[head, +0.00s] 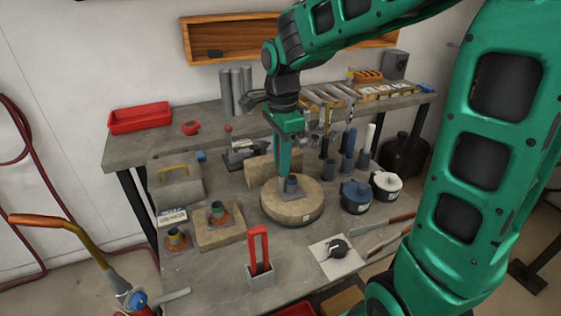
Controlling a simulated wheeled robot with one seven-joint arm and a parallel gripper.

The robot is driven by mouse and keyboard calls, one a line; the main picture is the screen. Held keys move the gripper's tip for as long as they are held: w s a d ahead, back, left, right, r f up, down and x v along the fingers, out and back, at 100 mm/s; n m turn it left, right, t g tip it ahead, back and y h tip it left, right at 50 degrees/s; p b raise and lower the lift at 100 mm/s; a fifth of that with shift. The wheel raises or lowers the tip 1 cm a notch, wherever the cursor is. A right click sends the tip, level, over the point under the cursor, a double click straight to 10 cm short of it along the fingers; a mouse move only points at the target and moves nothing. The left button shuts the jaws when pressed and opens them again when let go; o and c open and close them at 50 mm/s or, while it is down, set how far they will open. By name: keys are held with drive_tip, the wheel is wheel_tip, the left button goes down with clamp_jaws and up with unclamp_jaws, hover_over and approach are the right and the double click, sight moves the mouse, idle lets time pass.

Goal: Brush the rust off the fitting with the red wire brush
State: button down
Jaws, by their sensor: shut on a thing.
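My gripper (287,177) points straight down over a round wooden block (275,211) in the middle of the bench. It is shut on a dark fitting (293,184), a short blue-grey tube on a grey square base plate. The plate is at the top of the block; I cannot tell whether it rests there. The fingers partly hide the fitting, and no orange rust shows on it at this size. A red loop handle (258,245), which looks like the red brush, stands upright in a grey holder (261,277) at the front, apart from my gripper.
Two similar fittings with orange-brown bases, one on a wooden board (218,213) and one on the bench (176,239), are at left. Blue (355,196) and white-lidded (385,185) pots stand right of the block.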

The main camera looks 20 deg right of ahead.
drive_tip(key=shift+w, duration=0.55)
drive_tip(key=shift+s, duration=0.1)
drive_tip(key=shift+s, duration=0.75)
drive_tip(key=shift+r, duration=3.5)
